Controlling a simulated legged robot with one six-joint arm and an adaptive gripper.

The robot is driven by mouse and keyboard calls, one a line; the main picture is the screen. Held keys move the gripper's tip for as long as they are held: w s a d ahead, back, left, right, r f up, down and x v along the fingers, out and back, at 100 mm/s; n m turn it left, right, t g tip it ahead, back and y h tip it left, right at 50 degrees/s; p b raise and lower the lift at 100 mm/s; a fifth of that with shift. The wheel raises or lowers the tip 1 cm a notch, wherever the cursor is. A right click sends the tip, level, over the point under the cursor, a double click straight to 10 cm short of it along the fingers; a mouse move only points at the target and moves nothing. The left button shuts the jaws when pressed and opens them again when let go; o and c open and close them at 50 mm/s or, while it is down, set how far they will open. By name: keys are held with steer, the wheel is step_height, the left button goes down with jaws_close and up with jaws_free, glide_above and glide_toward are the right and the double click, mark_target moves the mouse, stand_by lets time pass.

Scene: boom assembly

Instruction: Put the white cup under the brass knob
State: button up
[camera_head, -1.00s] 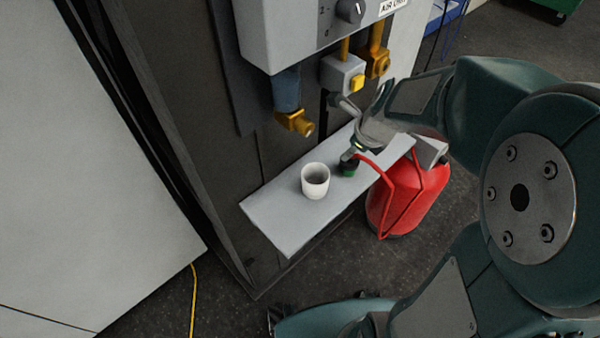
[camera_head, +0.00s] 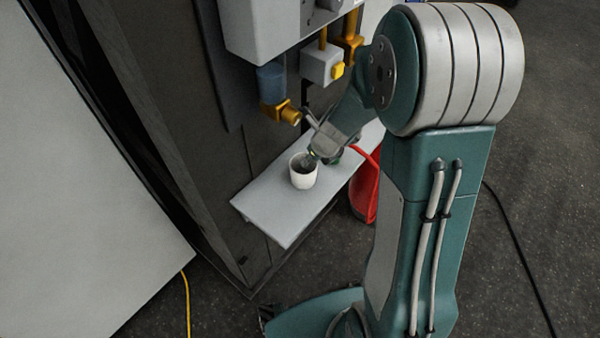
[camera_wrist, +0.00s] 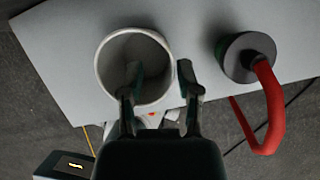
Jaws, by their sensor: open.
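The white cup (camera_head: 301,180) stands upright on the grey shelf (camera_head: 262,209). It also shows in the wrist view (camera_wrist: 104,75), with its open mouth facing the camera. My gripper (camera_wrist: 159,76) is open at the cup's right wall. One finger appears over the cup's mouth and the other is outside the rim on the right. I cannot tell whether either finger touches the cup. In the head view my gripper (camera_head: 315,156) is at the cup's upper right edge. A brass knob-like fitting (camera_head: 283,112) sits below a blue cylinder, above and left of the cup.
A dark round part with a red hose (camera_wrist: 273,110) stands on the shelf right of the cup. A red container (camera_head: 364,192) is beside the shelf. A grey box with a yellow button (camera_head: 337,70) and another brass fitting (camera_head: 352,42) hang above. The shelf's front left is clear.

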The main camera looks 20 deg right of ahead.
steer(key=shift+w+a+f, duration=0.1)
steer(key=shift+w+f, duration=0.15)
steer(key=shift+f, duration=0.4)
steer(key=shift+w+d+f, duration=0.1)
steer(key=shift+d+f, duration=0.1)
steer(key=shift+f, duration=0.1)
steer(key=shift+d+f, duration=0.1)
steer(key=shift+d, duration=0.4)
steer(key=c, duration=0.4)
steer(key=shift+a, duration=0.25)
jaws_close()
steer(key=shift+a, duration=0.3)
steer(key=shift+d, duration=0.25)
steer(key=shift+w+d+r, duration=0.1)
steer(key=shift+r, duration=0.35)
step_height(320, 180, up, 2)
steer(key=shift+r, duration=0.1)
steer(key=s+d+r, duration=0.5)
steer(key=s+r, duration=0.5)
steer(key=s, duration=0.3)
steer(key=shift+d, duration=0.15)
